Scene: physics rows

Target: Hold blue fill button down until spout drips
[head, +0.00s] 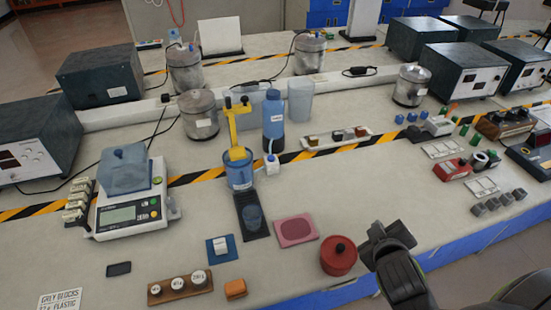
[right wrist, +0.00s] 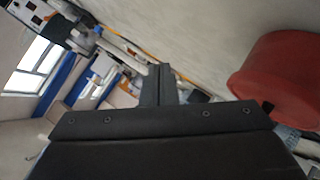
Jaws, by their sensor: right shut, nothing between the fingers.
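A yellow upright spout stand (head: 238,120) rises at the middle of the bench, with a blue see-through cup (head: 240,177) under its arm. A small white block with a blue top (head: 272,165) sits right of the cup; it may be the fill button, but it is too small to be sure. No drip can be made out. My right gripper (head: 389,239) is at the bench's front edge, right of a red lidded pot (head: 338,258), well away from the white block. It is shut and empty; its fingers show in the right wrist view (right wrist: 158,84). My left gripper is out of view.
The red pot is close to my fingers in the right wrist view (right wrist: 278,80). A pink mat (head: 296,230) and a dark tray with a dark blue cylinder (head: 252,217) lie in front of the cup. A scale (head: 130,213) stands left.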

